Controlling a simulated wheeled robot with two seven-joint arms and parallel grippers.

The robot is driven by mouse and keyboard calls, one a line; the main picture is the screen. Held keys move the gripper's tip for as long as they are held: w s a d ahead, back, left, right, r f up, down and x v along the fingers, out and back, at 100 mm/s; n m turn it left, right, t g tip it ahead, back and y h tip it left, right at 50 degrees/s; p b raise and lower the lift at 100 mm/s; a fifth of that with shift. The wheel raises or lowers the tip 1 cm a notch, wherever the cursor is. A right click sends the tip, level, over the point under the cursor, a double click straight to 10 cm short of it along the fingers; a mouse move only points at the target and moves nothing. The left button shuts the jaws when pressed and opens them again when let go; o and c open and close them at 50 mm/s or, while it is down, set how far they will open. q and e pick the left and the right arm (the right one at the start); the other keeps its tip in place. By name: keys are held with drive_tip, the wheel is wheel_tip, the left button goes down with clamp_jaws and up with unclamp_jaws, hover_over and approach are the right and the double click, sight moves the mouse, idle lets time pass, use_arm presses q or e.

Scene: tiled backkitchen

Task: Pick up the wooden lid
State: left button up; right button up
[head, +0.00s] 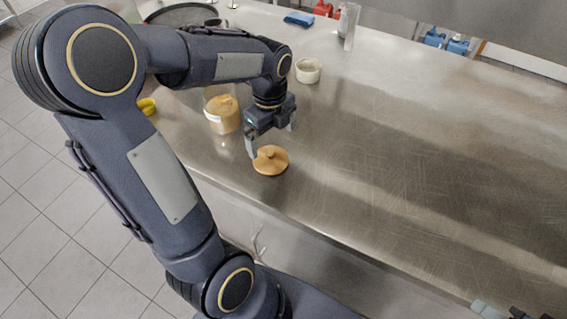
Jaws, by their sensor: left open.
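The wooden lid (271,161) is a round, light-brown disc with a small knob on top. It lies flat on the steel counter near its front edge. My left gripper (271,142) points down just above and behind the lid. Its fingers are apart, one close to the lid's left side and the other farther right and back.
A glass jar with tan contents (222,114) stands just left of my left gripper. A small white bowl (308,71) is behind it. A yellow item (147,106) lies at the left edge. Bottles and a blue cloth (299,18) are at the back. The counter's right side (430,150) is clear.

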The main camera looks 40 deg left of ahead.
sight(270, 152)
use_arm(q)
drive_tip(key=f, duration=0.7)
drive_tip(key=shift+s+a+f+p, duration=0.1)
drive_tip(key=shift+a+f+p, duration=0.15)
drive_tip(key=shift+p, duration=0.05)
drive_tip(key=c, duration=0.9)
drive_tip(key=shift+r, duration=0.15)
